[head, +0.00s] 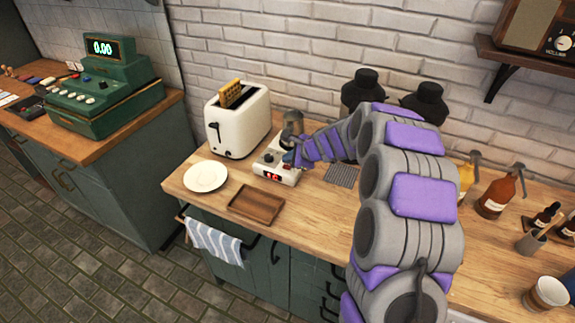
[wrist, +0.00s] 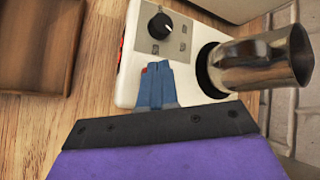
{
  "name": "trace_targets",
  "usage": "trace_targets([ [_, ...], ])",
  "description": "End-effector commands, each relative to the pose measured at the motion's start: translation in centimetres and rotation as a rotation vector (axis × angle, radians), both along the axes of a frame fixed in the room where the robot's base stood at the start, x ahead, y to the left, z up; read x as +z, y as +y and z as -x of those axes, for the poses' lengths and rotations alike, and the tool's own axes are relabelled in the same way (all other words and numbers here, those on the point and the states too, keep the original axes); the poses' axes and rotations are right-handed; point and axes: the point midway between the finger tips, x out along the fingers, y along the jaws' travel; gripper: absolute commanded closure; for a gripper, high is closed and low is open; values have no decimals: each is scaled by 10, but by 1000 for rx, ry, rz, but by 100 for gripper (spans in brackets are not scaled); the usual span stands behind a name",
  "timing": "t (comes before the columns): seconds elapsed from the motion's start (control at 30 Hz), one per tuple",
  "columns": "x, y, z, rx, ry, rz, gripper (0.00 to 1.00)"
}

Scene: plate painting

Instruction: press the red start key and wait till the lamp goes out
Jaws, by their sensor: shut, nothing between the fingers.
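A white appliance (head: 277,174) with a black knob (wrist: 160,26) and a red lit display (head: 272,177) stands on the wooden counter. My gripper (wrist: 156,66) is shut and empty, its blue fingertips over the top of the appliance, below the knob panel in the wrist view. A small red spot (wrist: 144,71), likely the red key, shows at the left fingertip; the fingers mostly hide it. I cannot tell whether they touch or press it. In the head view, my gripper (head: 290,158) is at the right part of the appliance. I cannot make out a separate lamp.
A metal jug (wrist: 262,62) stands on the appliance, close right of my fingers. A toaster (head: 238,121) with bread stands behind left. A white plate (head: 205,176) and a wooden tray (head: 256,204) lie in front. Bottles (head: 495,192) stand to the right.

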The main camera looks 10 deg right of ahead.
Motion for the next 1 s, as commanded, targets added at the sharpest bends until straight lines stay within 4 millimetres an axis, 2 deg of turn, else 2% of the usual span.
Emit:
trace_targets([
  [1.0,-10,1,0,1,1,0,100],
])
